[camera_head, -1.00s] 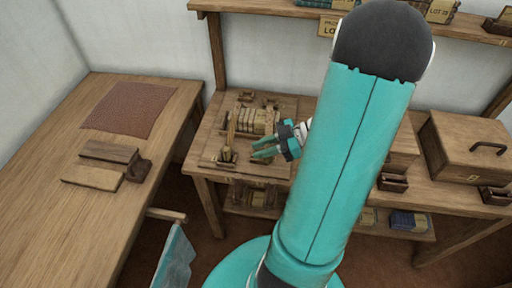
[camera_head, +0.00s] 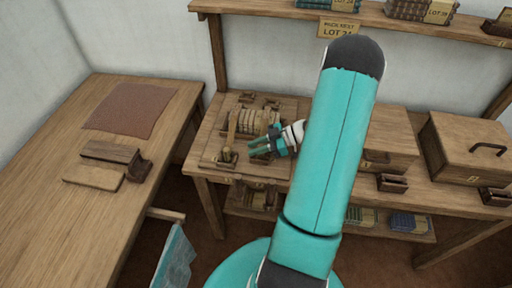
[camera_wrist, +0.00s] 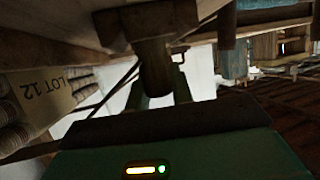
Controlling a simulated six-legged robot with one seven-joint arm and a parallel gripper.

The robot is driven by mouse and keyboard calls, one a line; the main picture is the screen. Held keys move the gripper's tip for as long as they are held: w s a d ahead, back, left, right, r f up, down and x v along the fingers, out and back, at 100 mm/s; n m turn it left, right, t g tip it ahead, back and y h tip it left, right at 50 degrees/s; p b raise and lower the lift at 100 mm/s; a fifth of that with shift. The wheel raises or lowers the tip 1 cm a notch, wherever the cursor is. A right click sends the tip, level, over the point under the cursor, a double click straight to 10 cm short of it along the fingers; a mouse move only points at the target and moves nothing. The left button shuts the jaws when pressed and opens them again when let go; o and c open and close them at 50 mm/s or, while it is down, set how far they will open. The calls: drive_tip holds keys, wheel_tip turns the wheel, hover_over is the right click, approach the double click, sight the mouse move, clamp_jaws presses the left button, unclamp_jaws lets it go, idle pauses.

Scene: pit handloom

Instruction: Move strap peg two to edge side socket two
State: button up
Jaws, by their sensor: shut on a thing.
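My gripper (camera_head: 250,147) is over the front of the middle bench, beside a small wooden frame with pale, book-like slats (camera_head: 250,120). In the wrist view my gripper (camera_wrist: 156,98) is shut on a dark brown, round-bodied peg (camera_wrist: 154,62). The peg has a wider block at its top in that picture. In the head view the held peg cannot be made out clearly. A small brown fitting (camera_head: 228,155) stands just left of my fingertips. I cannot tell which fitting is edge side socket two.
A side table (camera_head: 110,215) at left carries a reddish mat (camera_head: 132,108) and wooden blocks (camera_head: 108,152). Right of my arm are a handled wooden box (camera_head: 468,145) and a small dark holder (camera_head: 392,183). A shelf (camera_head: 400,22) runs above. The wrist view shows a LOT 12 label (camera_wrist: 55,88).

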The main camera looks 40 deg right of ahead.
drive_tip(key=o, duration=1)
drive_tip(key=shift+f, duration=0.2)
drive_tip(key=v, duration=0.7)
drive_tip(key=shift+s+d+r, duration=0.1)
drive_tip(key=shift+d+r, duration=0.1)
drive_tip(key=shift+r, duration=0.05)
drive_tip(key=w+a+r+m+g+h, duration=0.3)
drive_tip(key=a+r+g, duration=0.4)
drive_tip(key=a+r, duration=0.75)
drive_tip(key=s+a+r+m+t+h, duration=0.1)
drive_tip(key=s+a+r+m+h, duration=0.1)
drive_tip(key=a, duration=0.3)
drive_tip(key=s+a+r+m+t+h, duration=0.1)
drive_tip(key=s+a+r+m+h, duration=0.2)
drive_tip(key=s+a+r, duration=0.1)
drive_tip(key=s+a+r+m+t+h, duration=0.2)
drive_tip(key=s+a+r, duration=0.1)
drive_tip(key=a, duration=0.4)
drive_tip(key=shift+s+a+r+m+h, duration=0.1)
drive_tip(key=shift+a+r+m+h, duration=0.1)
drive_tip(key=shift+r, duration=0.15)
drive_tip(key=shift+s+a+r+m+h, duration=0.1)
drive_tip(key=shift+r+h, duration=0.1)
drive_tip(key=shift+r, duration=0.15)
